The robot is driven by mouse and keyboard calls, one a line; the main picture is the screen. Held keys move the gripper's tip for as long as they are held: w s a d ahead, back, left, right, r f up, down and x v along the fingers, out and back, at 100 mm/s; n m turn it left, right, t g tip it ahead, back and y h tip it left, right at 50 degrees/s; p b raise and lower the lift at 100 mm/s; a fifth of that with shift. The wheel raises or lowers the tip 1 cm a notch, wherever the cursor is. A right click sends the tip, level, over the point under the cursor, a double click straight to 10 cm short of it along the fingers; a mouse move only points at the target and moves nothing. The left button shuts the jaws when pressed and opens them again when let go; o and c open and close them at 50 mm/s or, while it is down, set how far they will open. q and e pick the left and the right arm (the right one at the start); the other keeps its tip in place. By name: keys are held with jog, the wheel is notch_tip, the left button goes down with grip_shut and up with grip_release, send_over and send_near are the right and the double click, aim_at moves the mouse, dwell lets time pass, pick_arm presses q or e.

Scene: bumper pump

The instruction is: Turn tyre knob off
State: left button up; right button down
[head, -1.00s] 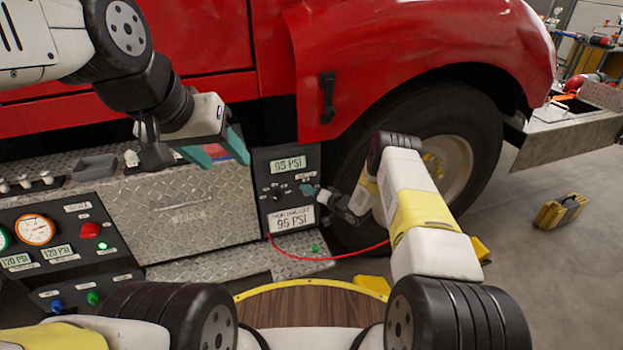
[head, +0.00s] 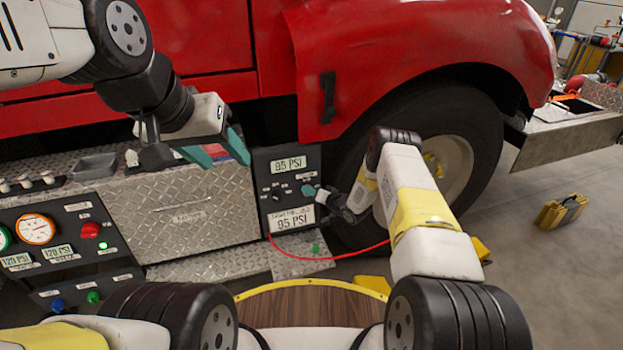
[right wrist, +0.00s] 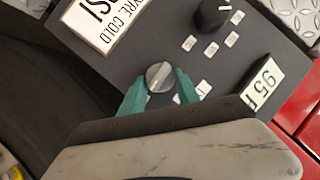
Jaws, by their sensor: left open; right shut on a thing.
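The dark tyre panel (head: 262,217) stands beside the truck's front wheel, with two 95 PSI readouts. In the right wrist view a round grey knob (right wrist: 159,76) sits on this panel between the teal fingers of my right gripper (right wrist: 158,84), which is shut on it. In the head view my right gripper (head: 311,191) reaches the panel's right side, and the held knob is too small to make out. A second, black knob (right wrist: 212,14) is on the same panel, apart from the fingers. My left gripper (head: 218,153) is open and empty above the diamond-plate box, left of the panel.
A red hose (head: 335,258) runs from the panel's foot to the right. The gauge panel (head: 75,232) with a red button is at the left. The truck tyre (head: 478,130) is close behind my right arm.

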jog(key=shift+a+r+n+h, duration=0.2)
jog(key=shift+n+h, duration=0.6)
jog(key=shift+n, duration=0.3)
jog(key=n+h, duration=0.3)
jog(key=shift+s+a+n+t, duration=0.15)
jog(key=shift+a+n+t, duration=0.15)
jog(key=shift+t, duration=0.1)
jog(key=shift+s+a+n+t+h, duration=0.1)
jog(key=shift+a+n+t+h, duration=0.15)
jog(key=shift+n+h, duration=0.75)
jog(key=shift+a+f+n+t+h, duration=0.1)
jog(key=shift+n+t+h, duration=0.55)
jog(key=shift+n+h, duration=0.6)
jog(key=shift+n+y, duration=0.25)
jog(key=shift+n, duration=0.1)
jog(key=c, duration=0.9)
grip_release()
jog(key=shift+s, duration=0.1)
